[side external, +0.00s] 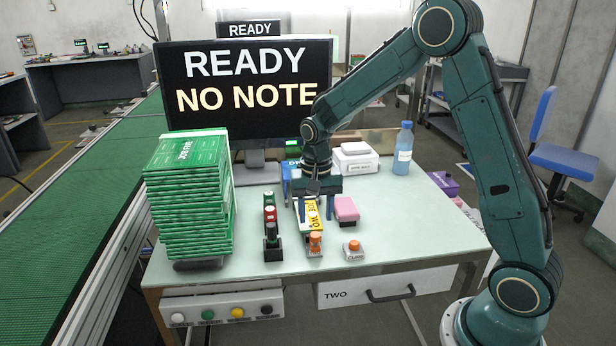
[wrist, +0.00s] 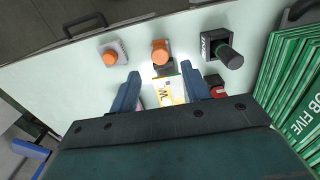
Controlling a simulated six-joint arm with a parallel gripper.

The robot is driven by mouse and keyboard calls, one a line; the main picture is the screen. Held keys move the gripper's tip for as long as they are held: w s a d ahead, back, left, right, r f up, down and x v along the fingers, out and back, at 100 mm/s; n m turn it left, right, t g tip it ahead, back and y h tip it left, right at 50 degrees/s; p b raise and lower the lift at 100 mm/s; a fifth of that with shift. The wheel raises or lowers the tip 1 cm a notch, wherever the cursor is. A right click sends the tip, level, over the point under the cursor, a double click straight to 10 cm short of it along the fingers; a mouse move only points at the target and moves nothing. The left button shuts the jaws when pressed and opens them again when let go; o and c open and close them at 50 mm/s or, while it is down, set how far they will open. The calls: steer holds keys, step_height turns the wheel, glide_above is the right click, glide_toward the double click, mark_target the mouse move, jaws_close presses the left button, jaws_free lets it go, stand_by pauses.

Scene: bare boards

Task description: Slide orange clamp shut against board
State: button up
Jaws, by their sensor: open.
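An orange clamp knob (side external: 315,241) on a small dark base stands at the front end of a yellow and white labelled piece (side external: 311,222), which may be the board. I cannot tell whether they touch. In the wrist view the knob (wrist: 160,50) sits just beyond my fingertips, with the labelled piece (wrist: 168,90) between my fingers. A second orange knob on a pale base (side external: 353,247) stands to the right, and it also shows in the wrist view (wrist: 110,56). My gripper (side external: 315,206) is open and points down over the labelled piece. It holds nothing visible.
A dark fixture (side external: 271,243) with red and green pieces stands left. A pink block (side external: 346,209) lies right of my gripper. A tall stack of green boards (side external: 190,200) is at the table's left. A blue bottle (side external: 403,150) stands at the back. The table's front right is clear.

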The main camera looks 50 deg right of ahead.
mark_target(315, 234)
steer(key=shift+f, duration=2.75)
steer(key=shift+c, duration=0.2)
jaws_close()
